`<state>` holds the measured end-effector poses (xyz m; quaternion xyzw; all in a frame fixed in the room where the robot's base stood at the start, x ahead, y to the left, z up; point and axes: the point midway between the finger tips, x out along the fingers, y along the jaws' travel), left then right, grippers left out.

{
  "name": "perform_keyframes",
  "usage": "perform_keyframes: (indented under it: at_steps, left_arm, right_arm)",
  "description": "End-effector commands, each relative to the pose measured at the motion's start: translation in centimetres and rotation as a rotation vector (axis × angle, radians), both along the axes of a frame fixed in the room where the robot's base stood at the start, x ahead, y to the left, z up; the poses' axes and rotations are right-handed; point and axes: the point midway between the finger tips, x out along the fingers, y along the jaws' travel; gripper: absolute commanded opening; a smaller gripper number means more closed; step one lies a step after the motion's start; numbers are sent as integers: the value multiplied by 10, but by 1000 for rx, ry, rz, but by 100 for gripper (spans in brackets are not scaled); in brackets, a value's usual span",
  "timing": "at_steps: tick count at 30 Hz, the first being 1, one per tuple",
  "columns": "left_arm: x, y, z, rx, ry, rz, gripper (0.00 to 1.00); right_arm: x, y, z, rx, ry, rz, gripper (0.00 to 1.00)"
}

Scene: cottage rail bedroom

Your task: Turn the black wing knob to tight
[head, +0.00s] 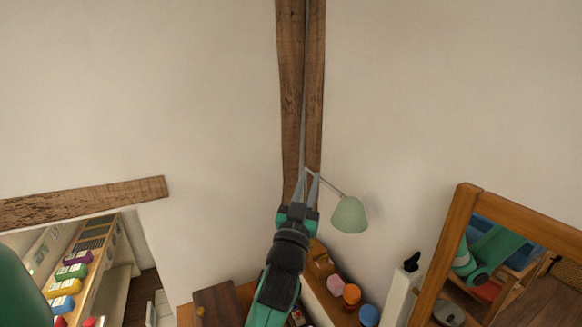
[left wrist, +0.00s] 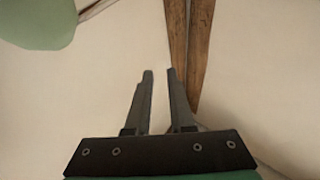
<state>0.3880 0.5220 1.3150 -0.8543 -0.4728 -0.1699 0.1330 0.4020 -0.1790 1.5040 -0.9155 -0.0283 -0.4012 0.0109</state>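The black wing knob (head: 411,262) is small in the head view, at the top of a white post (head: 398,296) just left of the wood-framed mirror. Which way its wings are set is too small to tell. My left gripper (head: 306,180) is up in front of the wall and the wooden beam, to the left of and above the knob in the picture, well apart from it. In the left wrist view, its two fingers (left wrist: 159,72) stand apart with nothing between them. The knob does not show in that view. My right gripper is not in view.
A pale green lamp (head: 349,215) hangs close to the right of my left gripper; its shade shows in the left wrist view (left wrist: 38,22). A wooden beam (head: 301,90) runs up the wall. A shelf with jars (head: 351,295) stands below, and the mirror frame (head: 445,255) at right.

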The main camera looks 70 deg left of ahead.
Motion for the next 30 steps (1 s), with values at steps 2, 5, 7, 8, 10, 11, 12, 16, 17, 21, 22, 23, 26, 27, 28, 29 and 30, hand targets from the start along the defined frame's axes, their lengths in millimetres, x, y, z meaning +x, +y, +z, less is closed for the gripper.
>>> perform_keyframes:
  at_steps: [2, 5, 7, 8, 10, 11, 12, 16, 17, 21, 22, 23, 26, 27, 28, 29, 30]
  left_arm:
    - [-9, 13, 10, 91, 10, 65, 21]
    - [-20, 24, 26, 198, 31, 143, 21]
    - [-26, 30, 36, 260, 44, 189, 21]
    - [-29, 32, 40, 284, 51, 207, 21]
    - [-33, 35, 47, 327, 62, 238, 21]
    - [-34, 36, 49, 340, 66, 250, 21]
    - [-36, 37, 52, 355, 70, 261, 21]
    - [-38, 38, 56, 377, 78, 277, 21]
    - [-38, 38, 57, 377, 78, 278, 21]
    - [-38, 38, 57, 377, 78, 277, 21]
    - [-37, 38, 57, 376, 77, 276, 21]
    - [-37, 38, 57, 376, 77, 276, 21]
    - [-37, 38, 56, 375, 77, 275, 21]
    - [-37, 38, 56, 375, 77, 275, 21]
    - [-37, 38, 56, 375, 77, 275, 21]
    - [-37, 38, 56, 375, 77, 275, 21]
    - [-37, 38, 56, 373, 73, 273, 21]
  right_arm:
    - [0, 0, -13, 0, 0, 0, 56]
    - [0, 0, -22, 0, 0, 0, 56]
    - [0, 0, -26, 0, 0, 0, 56]
    - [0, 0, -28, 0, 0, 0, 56]
    - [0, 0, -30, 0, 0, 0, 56]
    - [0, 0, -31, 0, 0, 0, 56]
    - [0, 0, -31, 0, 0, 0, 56]
    - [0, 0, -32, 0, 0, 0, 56]
    - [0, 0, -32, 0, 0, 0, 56]
    - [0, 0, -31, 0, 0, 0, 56]
    - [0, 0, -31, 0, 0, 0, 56]
    - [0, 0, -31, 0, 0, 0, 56]
    - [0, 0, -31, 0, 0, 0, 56]
    - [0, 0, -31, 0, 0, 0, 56]
    - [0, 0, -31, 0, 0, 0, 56]
    - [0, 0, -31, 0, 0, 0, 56]
    - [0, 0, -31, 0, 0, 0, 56]
